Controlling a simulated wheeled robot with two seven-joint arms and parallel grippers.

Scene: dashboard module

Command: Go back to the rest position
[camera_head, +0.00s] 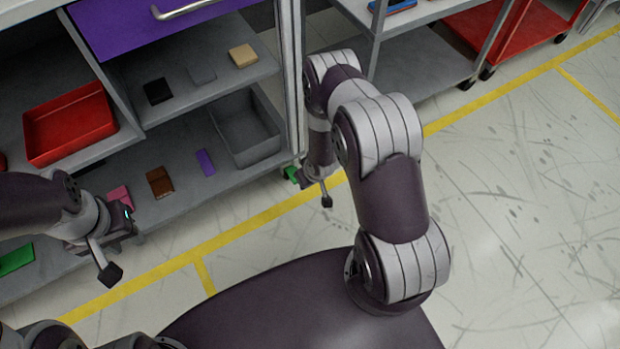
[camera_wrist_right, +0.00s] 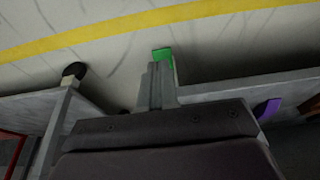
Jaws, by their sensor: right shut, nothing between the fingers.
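My left gripper (camera_head: 122,222) is at the lower left of the head view, in front of the lower shelf. Its fingers are mostly hidden, so I cannot tell its opening. My right gripper (camera_head: 299,178) is beside the shelf's right post, over the floor near the yellow line, partly hidden by my arm. In the right wrist view its fingers (camera_wrist_right: 160,82) are together and empty. A green patch (camera_wrist_right: 163,54) shows at their tips; I cannot tell whether it belongs to the gripper.
The shelf unit holds a red bin (camera_head: 70,124), a grey bin (camera_head: 247,128) and a purple drawer (camera_head: 150,28). Small blocks, including brown (camera_head: 159,182), purple (camera_head: 205,162) and pink (camera_head: 119,196), lie on its shelves. A red cart (camera_head: 515,45) stands behind. The right floor is clear.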

